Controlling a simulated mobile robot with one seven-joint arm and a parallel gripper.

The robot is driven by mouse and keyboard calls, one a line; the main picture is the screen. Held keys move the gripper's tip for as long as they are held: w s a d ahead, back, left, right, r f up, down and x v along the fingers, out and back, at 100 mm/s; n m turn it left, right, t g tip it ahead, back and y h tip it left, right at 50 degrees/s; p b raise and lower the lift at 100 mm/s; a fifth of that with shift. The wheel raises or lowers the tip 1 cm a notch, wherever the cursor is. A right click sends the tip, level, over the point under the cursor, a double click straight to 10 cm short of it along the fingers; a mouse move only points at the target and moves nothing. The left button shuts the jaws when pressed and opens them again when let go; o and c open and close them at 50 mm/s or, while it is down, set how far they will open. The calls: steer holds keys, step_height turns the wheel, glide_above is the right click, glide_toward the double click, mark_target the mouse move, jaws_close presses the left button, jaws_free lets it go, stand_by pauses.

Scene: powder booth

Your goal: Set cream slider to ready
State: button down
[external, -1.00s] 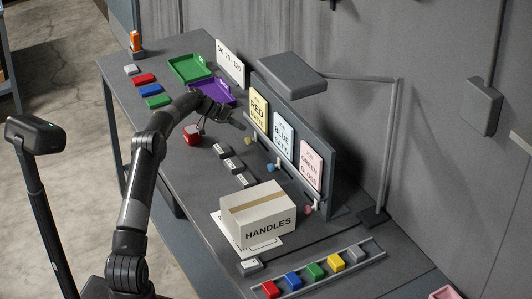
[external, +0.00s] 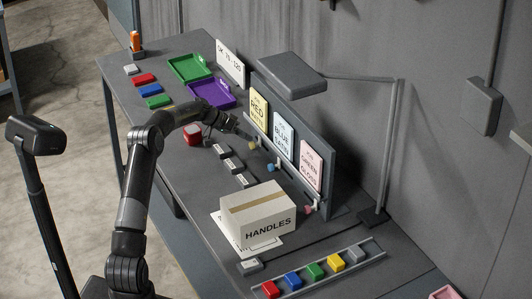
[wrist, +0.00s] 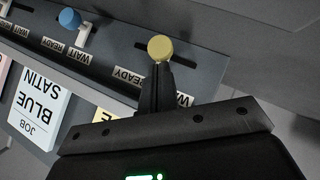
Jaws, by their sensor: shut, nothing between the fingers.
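The cream slider knob (wrist: 160,48) stands on a dark slot in the grey panel, seen in the wrist view. A READY label (wrist: 130,76) is to the left of the slot's near side, and a partly hidden WAIT label (wrist: 185,99) is to the right. The dark slot shows on both sides of the knob. My gripper (wrist: 159,68) is shut and empty, its fingertips just below the knob in the picture; I cannot tell if they touch it. In the external view the knob (external: 252,146) sits under the yellow RED card, with my gripper (external: 243,134) close by.
A blue knob (wrist: 70,18) on the neighbouring slider and a pink knob (external: 308,210) share the panel (external: 325,165).

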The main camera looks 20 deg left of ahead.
steer(key=shift+s+d, duration=1.5)
steer(key=shift+s, duration=0.05)
steer(key=shift+f, duration=0.1)
steer(key=a+r, duration=0.9)
steer(key=shift+s+a+r, duration=0.2)
steer(key=shift+s+a, duration=0.05)
